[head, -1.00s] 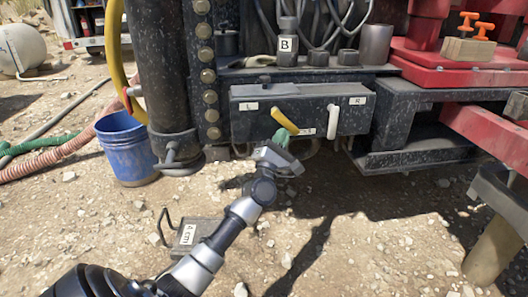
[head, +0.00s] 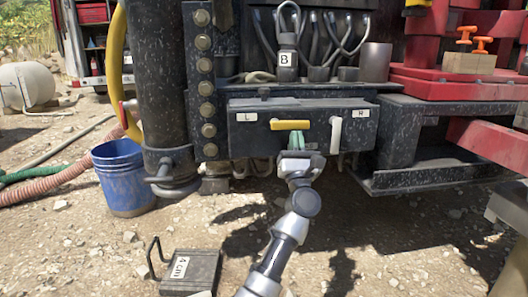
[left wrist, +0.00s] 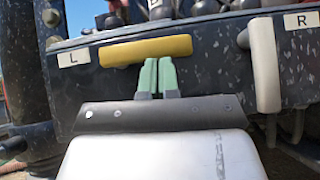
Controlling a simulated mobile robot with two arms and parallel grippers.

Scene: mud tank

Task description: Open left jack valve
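The yellow handle (head: 290,124) of the left jack valve lies level on the front of the dark valve box (head: 262,142), beside the "L" label (head: 246,117). In the left wrist view the same yellow handle (left wrist: 145,50) runs across, tilted slightly. My left gripper (head: 302,142) has green fingers, side by side and shut with nothing visible between them. Their tips (left wrist: 158,68) are just under the right half of the yellow handle, at or very near its lower edge. The white handle (head: 335,135) by the "R" label hangs down to the right. My right gripper is out of view.
A block marked "4 cm" (head: 190,272) lies on the gravel in front. Hoses and the upright marked "B" (head: 286,60) are above the box. Red framework (head: 450,80) is at the right.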

